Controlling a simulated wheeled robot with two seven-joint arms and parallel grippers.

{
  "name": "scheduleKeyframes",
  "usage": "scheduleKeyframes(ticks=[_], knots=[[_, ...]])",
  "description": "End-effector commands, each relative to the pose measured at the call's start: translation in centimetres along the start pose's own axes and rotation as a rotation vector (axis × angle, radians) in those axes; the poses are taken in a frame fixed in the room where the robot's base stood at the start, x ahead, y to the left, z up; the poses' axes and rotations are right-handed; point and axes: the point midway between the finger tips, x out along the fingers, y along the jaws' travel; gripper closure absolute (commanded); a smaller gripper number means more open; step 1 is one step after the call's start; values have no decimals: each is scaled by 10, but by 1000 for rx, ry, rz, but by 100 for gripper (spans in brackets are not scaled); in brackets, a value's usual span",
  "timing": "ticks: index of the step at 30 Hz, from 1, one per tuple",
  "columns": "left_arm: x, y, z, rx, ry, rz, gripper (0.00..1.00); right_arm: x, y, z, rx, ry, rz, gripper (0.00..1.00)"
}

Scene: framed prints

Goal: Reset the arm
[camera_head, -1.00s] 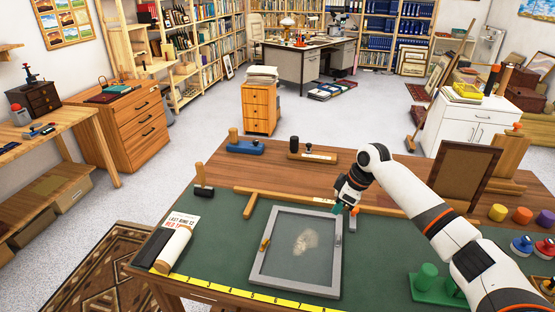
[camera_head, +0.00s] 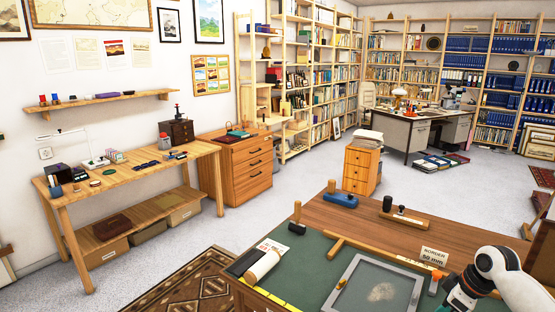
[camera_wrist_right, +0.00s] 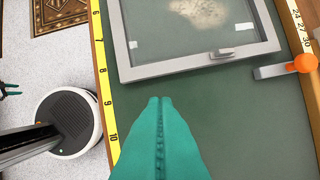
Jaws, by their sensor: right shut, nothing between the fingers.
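My right arm comes in at the lower right of the head view, with its right gripper (camera_head: 452,301) partly cut off by the bottom edge. In the right wrist view the teal fingers of my right gripper (camera_wrist_right: 160,105) are pressed together with nothing between them. They are above the green mat (camera_wrist_right: 240,110), beside the lower edge of the grey frame (camera_wrist_right: 190,69). The frame also shows in the head view (camera_head: 408,271), lying flat on the green table top with a pale patch inside it.
A yellow measuring strip (camera_wrist_right: 103,80) runs along the table edge. A grey piece with an orange knob (camera_wrist_right: 305,63) lies near the frame. A cream roll (camera_head: 263,265) and a wooden T-shaped bar (camera_head: 375,255) lie on the table.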

Motion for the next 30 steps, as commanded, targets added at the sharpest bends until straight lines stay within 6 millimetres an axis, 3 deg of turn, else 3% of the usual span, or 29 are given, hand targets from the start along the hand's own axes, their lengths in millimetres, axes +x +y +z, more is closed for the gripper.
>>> scheduleKeyframes(ticks=[3,8,14,17,22,25,30], knots=[[0,1,12,0,-21,1,64,16,16,0,-10,17,7,100],[0,1,12,0,-21,2,64,39,42,-2,-25,40,14,100],[0,2,13,0,-21,2,64,75,93,-7,-42,68,19,100],[0,1,9,0,-15,2,64,95,130,-13,-43,77,21,100],[0,0,2,0,-4,1,64,124,223,-32,8,69,10,100],[0,0,3,0,-5,1,64,123,272,-48,92,48,-18,100],[0,1,4,0,-6,1,64,107,316,-71,229,28,-71,100]])
